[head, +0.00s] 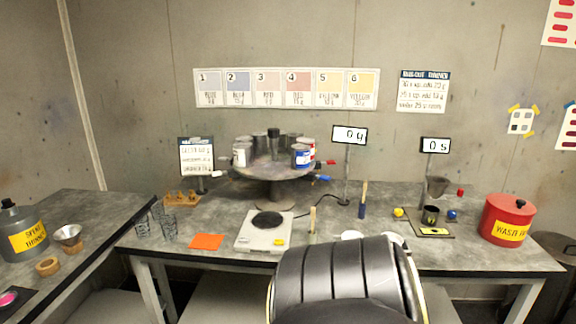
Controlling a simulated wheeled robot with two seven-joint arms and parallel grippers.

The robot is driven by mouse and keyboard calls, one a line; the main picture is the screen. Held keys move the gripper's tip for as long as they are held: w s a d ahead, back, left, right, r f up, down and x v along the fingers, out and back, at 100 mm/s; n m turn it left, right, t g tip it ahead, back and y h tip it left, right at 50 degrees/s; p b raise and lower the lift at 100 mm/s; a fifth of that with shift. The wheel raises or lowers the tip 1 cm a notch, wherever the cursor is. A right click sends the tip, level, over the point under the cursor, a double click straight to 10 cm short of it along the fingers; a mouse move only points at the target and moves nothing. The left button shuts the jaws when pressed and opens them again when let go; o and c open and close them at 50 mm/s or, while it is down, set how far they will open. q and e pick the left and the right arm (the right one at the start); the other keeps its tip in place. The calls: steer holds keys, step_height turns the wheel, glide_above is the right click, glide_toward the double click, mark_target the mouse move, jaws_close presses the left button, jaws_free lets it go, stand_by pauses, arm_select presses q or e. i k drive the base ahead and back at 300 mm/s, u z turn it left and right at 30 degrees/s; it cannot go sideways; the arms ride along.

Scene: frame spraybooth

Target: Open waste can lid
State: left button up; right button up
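The red waste can (492,222) stands at the right end of the grey workbench, with a yellow label on its front. Its red lid (508,204) with a small black knob is on top and looks shut. Neither of my grippers shows in the head view. A large black, ribbed link of one of my arms fills the bottom middle and hides part of the bench's front edge.
Left of the can are a dark mat (435,231) with a small black cup (430,215), a blue ball (452,215) and a yellow ball (398,212). A scale (264,236) and a round can stand (276,188) are mid-bench. A dark bin (556,250) stands at the far right.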

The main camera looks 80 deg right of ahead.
mark_target(510, 204)
steer(key=z, duration=1.75)
steer(key=k, duration=0.45)
steer(key=z, duration=2.1)
